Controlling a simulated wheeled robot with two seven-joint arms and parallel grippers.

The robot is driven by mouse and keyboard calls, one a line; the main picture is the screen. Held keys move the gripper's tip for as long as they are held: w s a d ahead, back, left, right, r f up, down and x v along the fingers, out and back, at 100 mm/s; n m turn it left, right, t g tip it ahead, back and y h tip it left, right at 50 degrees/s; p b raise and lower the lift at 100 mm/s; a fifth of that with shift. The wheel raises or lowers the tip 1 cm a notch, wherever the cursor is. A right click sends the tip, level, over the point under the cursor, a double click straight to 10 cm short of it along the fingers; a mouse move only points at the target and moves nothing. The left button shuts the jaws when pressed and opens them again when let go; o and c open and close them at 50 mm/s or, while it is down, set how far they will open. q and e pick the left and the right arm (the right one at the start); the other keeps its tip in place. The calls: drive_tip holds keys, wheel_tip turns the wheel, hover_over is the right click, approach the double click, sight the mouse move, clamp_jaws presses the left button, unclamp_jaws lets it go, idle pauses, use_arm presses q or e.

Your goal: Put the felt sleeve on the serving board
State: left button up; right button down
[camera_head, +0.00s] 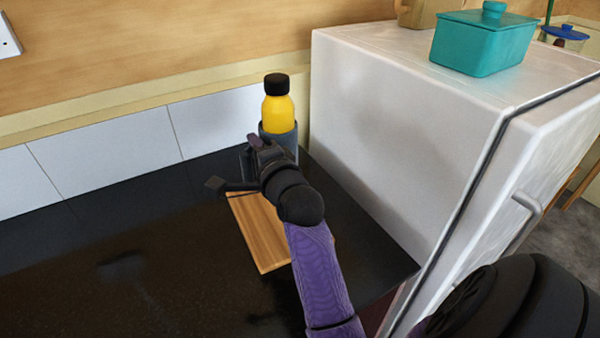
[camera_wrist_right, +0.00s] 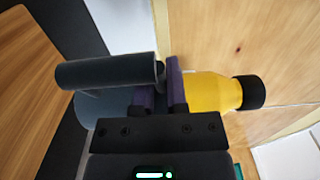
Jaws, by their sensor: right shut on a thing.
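The felt sleeve (camera_head: 291,138) is dark grey-blue and stands around the lower part of a yellow bottle with a black cap (camera_head: 278,112). In the right wrist view the sleeve's grey bar-like side part (camera_wrist_right: 105,72) lies by the purple fingers, and the bottle (camera_wrist_right: 212,92) sticks out on the right. My right gripper (camera_head: 259,146) is shut on the sleeve. The wooden serving board (camera_head: 264,245) lies on the black counter, partly under my arm; it also shows in the wrist view (camera_wrist_right: 38,95). The sleeve's base is hidden in the head view, so its height is unclear. My left gripper is out of view.
A white cabinet-like appliance (camera_head: 400,130) stands close on the right, with a teal lidded box (camera_head: 483,42) on top. A white tiled wall strip (camera_head: 105,150) runs behind the counter. The black counter (camera_head: 100,255) is clear left of the board.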

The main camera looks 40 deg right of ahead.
wheel_tip(320, 180, down, 10)
drive_tip(key=b, duration=0.4)
drive_tip(key=shift+d, duration=0.15)
drive_tip(key=shift+f, duration=0.1)
drive_tip(key=c, duration=0.7)
unclamp_jaws()
drive_tip(key=shift+o, duration=0.2)
drive_tip(key=p+v, duration=0.1)
drive_tip(key=v, duration=1.1)
drive_tip(key=shift+p, duration=0.35)
